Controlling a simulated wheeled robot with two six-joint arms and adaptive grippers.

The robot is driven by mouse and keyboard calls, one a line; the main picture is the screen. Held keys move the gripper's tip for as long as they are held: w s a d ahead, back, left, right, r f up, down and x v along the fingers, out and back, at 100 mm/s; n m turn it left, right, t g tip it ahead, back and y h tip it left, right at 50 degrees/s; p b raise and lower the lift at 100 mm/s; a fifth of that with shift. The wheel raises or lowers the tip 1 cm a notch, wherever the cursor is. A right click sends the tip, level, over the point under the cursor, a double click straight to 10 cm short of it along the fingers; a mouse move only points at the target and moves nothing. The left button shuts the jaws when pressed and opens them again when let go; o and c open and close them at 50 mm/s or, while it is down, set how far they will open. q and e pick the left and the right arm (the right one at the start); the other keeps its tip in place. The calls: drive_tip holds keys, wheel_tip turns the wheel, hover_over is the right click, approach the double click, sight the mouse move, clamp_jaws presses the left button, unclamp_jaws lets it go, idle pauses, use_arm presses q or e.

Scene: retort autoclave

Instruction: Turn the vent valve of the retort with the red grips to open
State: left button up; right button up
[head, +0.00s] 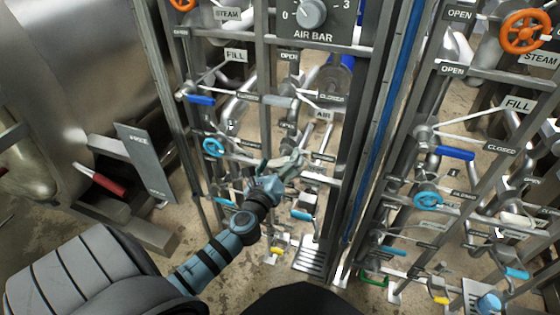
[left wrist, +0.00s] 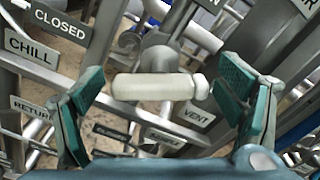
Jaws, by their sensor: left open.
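The vent valve's cream lever handle (left wrist: 155,87) lies roughly level across the middle of the left wrist view, beside a VENT label (left wrist: 194,114). My left gripper (left wrist: 160,84) is open, with one teal finger on each side of the handle's ends, apart from it. In the head view my left gripper (head: 282,166) is at the left pipe rack and largely hides this handle. A red grip (head: 100,181) shows on the retort (head: 75,60) at the left. My right gripper is not in view.
Rack bars and pipes crowd the left gripper. Close by are a blue handwheel (head: 213,147), a blue FILL lever (head: 201,100) and a CHILL label (left wrist: 33,48). A second rack at the right has an orange STEAM wheel (head: 526,31) and a blue lever (head: 455,153).

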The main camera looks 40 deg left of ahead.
use_arm(q)
drive_tip(key=shift+c, duration=0.6)
drive_tip(key=c, duration=1)
drive_tip(key=shift+c, duration=0.2)
